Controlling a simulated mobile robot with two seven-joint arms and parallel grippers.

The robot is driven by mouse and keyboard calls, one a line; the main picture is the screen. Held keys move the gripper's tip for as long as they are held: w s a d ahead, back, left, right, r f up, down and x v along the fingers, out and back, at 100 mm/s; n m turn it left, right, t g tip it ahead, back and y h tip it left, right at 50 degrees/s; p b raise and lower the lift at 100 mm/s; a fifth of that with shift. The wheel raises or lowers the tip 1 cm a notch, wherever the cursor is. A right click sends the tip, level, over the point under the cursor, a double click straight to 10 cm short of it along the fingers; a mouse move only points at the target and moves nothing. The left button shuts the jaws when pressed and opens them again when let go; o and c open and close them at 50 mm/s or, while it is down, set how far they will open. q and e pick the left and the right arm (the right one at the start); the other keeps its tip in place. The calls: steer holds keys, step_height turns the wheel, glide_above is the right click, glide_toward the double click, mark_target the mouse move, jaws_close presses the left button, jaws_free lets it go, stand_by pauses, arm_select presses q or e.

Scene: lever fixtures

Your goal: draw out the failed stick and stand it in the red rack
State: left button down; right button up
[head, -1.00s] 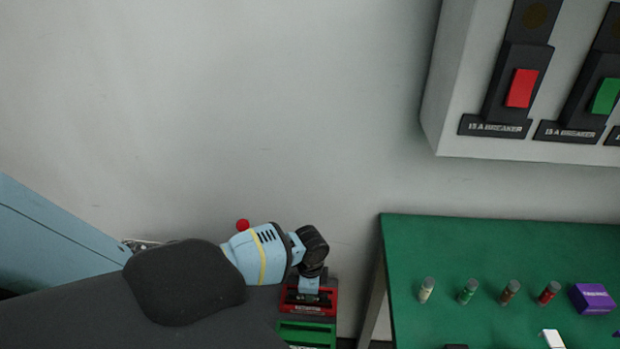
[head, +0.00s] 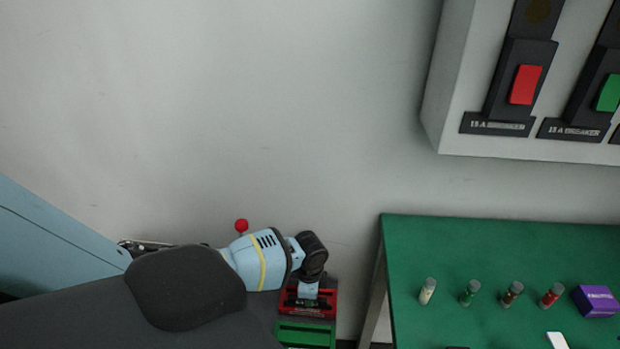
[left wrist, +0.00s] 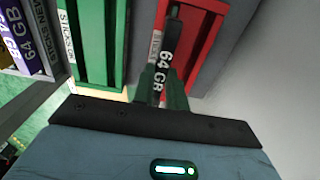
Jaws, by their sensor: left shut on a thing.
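The stick is a dark module marked 64 GB (left wrist: 171,48) in the left wrist view. My left gripper (left wrist: 163,88) is shut on it. The stick's far end overlaps the slot of the red rack (left wrist: 201,45); I cannot tell how deep it sits or whether it touches the bottom. In the head view my left gripper (head: 306,296) is right over the red rack (head: 328,304), and its wrist hides part of it. My right gripper is not in view.
A green rack (head: 306,333) stands directly beside the red rack, and purple-and-white items (left wrist: 18,40) lie beyond it. A green table (head: 480,245) with several small vials and a purple box (head: 596,301) is to the right. A breaker panel (head: 450,85) hangs above.

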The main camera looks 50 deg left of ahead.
arm_select(q)
steer(key=shift+f, duration=0.7)
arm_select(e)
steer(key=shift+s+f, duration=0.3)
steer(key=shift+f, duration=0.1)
arm_select(q)
steer(key=c, duration=1.3)
jaws_free()
steer(key=shift+c, duration=0.2)
step_height(320, 180, up, 7)
steer(key=shift+p, duration=0.45)
steer(key=shift+r, duration=0.45)
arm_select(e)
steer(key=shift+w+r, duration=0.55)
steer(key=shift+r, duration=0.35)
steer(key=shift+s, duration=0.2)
arm_select(q)
steer(key=shift+s+f, duration=0.1)
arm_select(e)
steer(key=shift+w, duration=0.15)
